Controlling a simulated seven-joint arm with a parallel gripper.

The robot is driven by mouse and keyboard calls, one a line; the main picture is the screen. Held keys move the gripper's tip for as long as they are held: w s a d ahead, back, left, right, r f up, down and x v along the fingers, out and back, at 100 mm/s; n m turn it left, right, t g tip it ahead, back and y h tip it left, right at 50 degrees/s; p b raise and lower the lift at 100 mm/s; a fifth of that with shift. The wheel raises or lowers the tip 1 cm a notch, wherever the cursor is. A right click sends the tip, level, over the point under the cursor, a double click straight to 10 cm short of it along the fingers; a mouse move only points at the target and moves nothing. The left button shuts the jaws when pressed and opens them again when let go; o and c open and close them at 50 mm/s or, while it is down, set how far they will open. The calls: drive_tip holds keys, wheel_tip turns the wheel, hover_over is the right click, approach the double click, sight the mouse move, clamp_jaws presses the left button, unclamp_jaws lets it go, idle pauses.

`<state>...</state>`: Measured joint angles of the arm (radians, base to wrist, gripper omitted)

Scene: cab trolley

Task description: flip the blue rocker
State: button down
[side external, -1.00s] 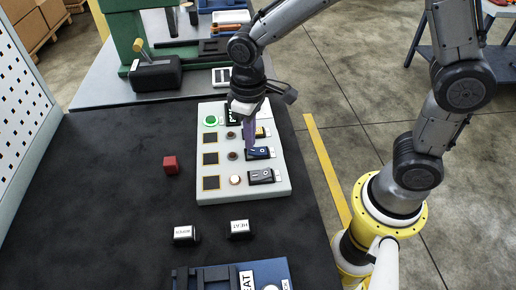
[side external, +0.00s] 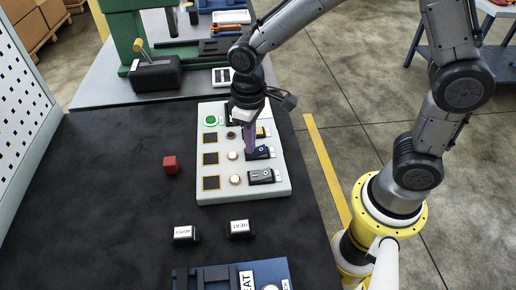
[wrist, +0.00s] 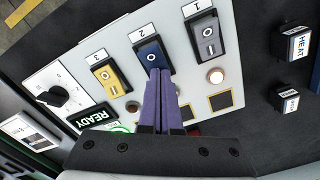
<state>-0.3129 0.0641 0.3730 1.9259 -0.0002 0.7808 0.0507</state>
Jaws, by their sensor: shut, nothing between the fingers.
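The blue rocker (side external: 263,152) sits in the middle of a row of three on the pale panel (side external: 217,190), between a yellow rocker (side external: 261,132) and a grey one (side external: 262,176). My gripper (side external: 251,152) is shut and empty, pointing down. The round lamp (side external: 233,155) beside the blue rocker is lit.
The grey rocker's lamp (side external: 235,180) is lit; the yellow rocker's lamp (wrist: 132,106) is dark. A green button (side external: 210,121) is at the panel's far end. A red cube (side external: 170,165) and two labelled blocks (side external: 239,229) (side external: 185,234) stand on the dark bench.

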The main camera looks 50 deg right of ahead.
wheel_tip(320, 180, up, 7)
idle(0.8)
drive_tip(key=s+d+r+m+t, duration=0.2)
drive_tip(key=s+d+r+t, duration=0.2)
drive_tip(key=s+d+r, duration=0.4)
drive_tip(key=s+d+f+m+t, duration=0.1)
drive_tip(key=s+d, duration=0.1)
drive_tip(key=s, duration=0.6)
drive_tip(key=shift+d+t, duration=0.25)
drive_tip(key=shift+t, duration=0.05)
